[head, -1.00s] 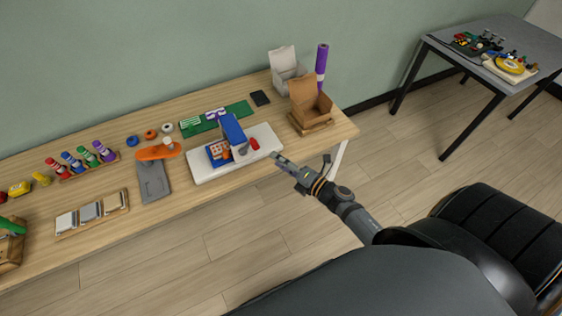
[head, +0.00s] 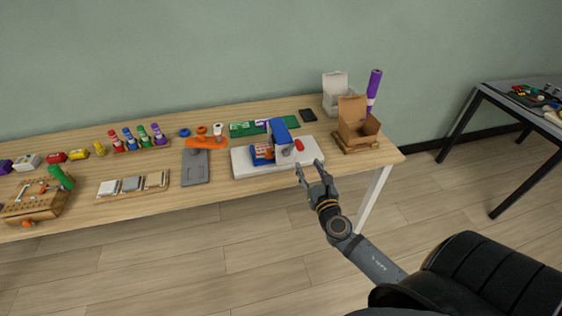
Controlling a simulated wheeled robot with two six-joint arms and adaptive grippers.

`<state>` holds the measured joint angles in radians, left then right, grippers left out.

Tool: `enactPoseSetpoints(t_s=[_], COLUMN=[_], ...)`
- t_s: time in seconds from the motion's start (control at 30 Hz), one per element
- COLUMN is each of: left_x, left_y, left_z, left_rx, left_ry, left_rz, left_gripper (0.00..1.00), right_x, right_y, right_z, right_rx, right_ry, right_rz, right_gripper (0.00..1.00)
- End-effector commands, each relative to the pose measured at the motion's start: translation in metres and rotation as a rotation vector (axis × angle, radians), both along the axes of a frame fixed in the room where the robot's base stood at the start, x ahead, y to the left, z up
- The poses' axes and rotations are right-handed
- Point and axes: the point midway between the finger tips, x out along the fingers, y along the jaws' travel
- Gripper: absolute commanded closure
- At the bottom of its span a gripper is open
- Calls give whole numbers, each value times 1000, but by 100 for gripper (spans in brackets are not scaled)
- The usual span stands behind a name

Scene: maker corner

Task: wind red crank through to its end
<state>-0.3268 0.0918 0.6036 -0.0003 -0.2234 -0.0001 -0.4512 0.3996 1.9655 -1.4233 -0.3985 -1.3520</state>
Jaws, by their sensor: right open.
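The red crank (head: 299,145) shows as a small red handle on the right side of a blue machine (head: 281,132). The machine stands on a white base board (head: 240,168) on the wooden table. My right gripper (head: 313,168) is open and empty, at the front right of the board. It is below and right of the crank in the picture, apart from it. How the handle joins the machine is too small to tell. My left gripper is not in view.
An open cardboard box (head: 358,128), a white box (head: 336,90) and a purple roll (head: 374,90) stand right of the machine. A black flat item (head: 308,115) lies behind. Floor in front is clear.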

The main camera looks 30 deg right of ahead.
Motion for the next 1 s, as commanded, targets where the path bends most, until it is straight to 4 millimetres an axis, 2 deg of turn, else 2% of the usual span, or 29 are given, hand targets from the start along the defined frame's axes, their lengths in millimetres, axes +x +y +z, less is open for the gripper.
enactPoseSetpoints(t_s=[0.13,0.2,0.27,0.37,0.5,0.6,0.77,0.97,1.0], left_x=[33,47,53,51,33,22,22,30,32], left_y=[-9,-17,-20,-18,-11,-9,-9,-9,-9], left_z=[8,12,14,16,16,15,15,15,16], left_rx=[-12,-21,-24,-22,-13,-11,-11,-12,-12], left_ry=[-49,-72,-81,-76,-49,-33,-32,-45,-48], left_rz=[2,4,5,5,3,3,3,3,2], left_gripper=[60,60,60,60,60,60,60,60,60], right_x=[12,25,38,60,84,96,102,102,102], right_y=[-3,-6,-9,-14,-20,-22,-24,-24,-24], right_z=[4,5,4,4,2,2,1,1,1], right_rx=[4,5,6,8,8,9,9,9,9], right_ry=[-1,-2,-2,-2,0,1,2,2,2], right_rz=[-1,0,-1,-1,1,1,2,2,2], right_gripper=[53,53,53,53,53,53,53,53,59])
